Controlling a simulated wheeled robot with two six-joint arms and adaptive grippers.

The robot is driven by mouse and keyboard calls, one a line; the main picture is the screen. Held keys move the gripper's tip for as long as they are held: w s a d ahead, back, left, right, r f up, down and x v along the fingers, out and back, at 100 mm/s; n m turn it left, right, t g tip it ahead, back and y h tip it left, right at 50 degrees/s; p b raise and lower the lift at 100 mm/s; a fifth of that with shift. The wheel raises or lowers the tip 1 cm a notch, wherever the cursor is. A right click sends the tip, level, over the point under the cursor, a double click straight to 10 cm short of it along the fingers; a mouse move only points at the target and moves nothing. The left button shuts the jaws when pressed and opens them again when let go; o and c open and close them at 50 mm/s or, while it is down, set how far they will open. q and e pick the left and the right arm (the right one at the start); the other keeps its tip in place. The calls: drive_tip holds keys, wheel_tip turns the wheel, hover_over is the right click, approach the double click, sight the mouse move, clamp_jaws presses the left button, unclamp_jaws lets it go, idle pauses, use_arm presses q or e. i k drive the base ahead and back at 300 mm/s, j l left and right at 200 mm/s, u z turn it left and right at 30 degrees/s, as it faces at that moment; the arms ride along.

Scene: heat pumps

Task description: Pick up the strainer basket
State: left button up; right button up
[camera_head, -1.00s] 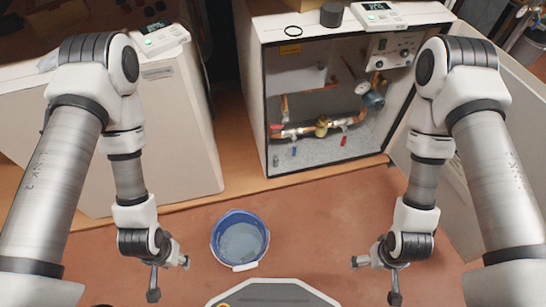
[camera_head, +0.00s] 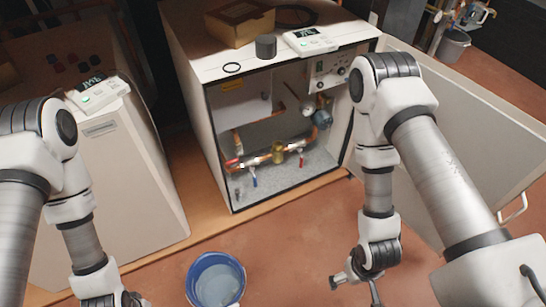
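A dark grey cylinder (camera_head: 265,46) stands upright on top of the open white cabinet (camera_head: 185,60). It may be the strainer basket, but I cannot tell from its outside. Inside the cabinet, a brass fitting (camera_head: 278,152) sits on the copper pipe run. My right gripper (camera_head: 355,287) is open and empty, low over the floor in front of the cabinet. My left gripper (camera_head: 125,300) is mostly cut off at the bottom edge, so its fingers are hidden. Both grippers are well away from the cylinder.
A blue bucket (camera_head: 215,282) stands on the floor in front. A cardboard box (camera_head: 239,22) and a white controller (camera_head: 311,40) flank the cylinder. The open cabinet door (camera_head: 455,125) reaches out to the right. A closed white unit (camera_head: 115,175) stands left.

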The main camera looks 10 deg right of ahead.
sight(238, 196)
drive_tip(key=l+u, duration=0.35)
drive_tip(key=i+l+u, duration=0.1)
drive_tip(key=l+u, duration=0.6)
